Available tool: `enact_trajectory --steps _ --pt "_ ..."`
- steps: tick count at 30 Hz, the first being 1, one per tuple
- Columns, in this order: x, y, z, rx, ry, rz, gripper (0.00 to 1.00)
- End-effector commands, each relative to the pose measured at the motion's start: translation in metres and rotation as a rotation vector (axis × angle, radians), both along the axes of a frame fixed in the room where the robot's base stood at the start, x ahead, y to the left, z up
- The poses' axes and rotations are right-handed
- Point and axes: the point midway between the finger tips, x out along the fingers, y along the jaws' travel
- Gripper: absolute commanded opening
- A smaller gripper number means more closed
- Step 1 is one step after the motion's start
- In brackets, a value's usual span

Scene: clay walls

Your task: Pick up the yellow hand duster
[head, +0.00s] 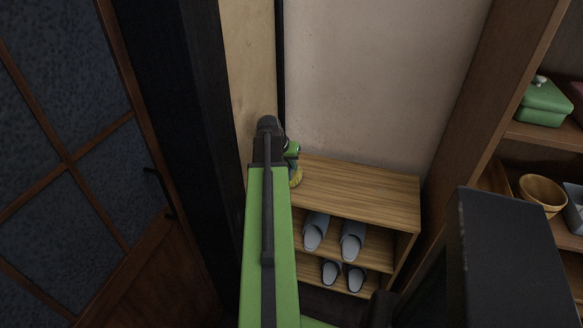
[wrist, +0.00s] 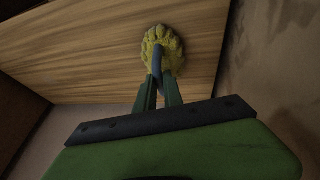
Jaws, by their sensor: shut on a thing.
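The yellow hand duster (wrist: 163,45) shows in the wrist view with a fluffy yellow head and a dark blue handle (wrist: 157,66). My gripper (wrist: 158,82) is shut on the handle, with its two green fingers on either side. The duster's head lies against or just over the wooden top of the shoe shelf; I cannot tell if it touches. In the head view only a bit of the yellow duster (head: 296,175) shows beside my gripper (head: 290,160), at the left end of the shelf top. My arm hides the rest.
The low wooden shoe shelf (head: 365,190) has a clear top and holds grey slippers (head: 315,232) below. A wall stands behind it and a dark post (head: 185,130) at left. A tall shelf at right holds a green box (head: 543,102) and a wooden bowl (head: 541,192).

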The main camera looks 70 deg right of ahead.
Motion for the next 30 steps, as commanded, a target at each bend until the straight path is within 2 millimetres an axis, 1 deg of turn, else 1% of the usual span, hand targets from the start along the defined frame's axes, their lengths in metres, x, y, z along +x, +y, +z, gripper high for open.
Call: enact_trajectory --steps 1,8,9,15,18,21,25,30 --pt "0.000 0.000 0.010 0.000 0.000 0.000 0.00" --pt "-0.001 0.000 0.048 0.001 0.001 -0.001 0.00" --pt "-0.014 0.001 0.050 0.001 0.000 -0.005 0.00" --pt "-0.061 -0.001 0.079 0.000 -0.001 -0.005 0.00" --pt "-0.083 -0.002 0.091 0.001 0.001 -0.004 0.00" --pt "-0.100 -0.003 0.099 0.001 0.000 -0.002 0.00" --pt "-0.112 -0.004 0.104 0.001 -0.001 -0.002 0.00" --pt "-0.117 -0.005 0.105 0.000 0.000 0.001 0.00"
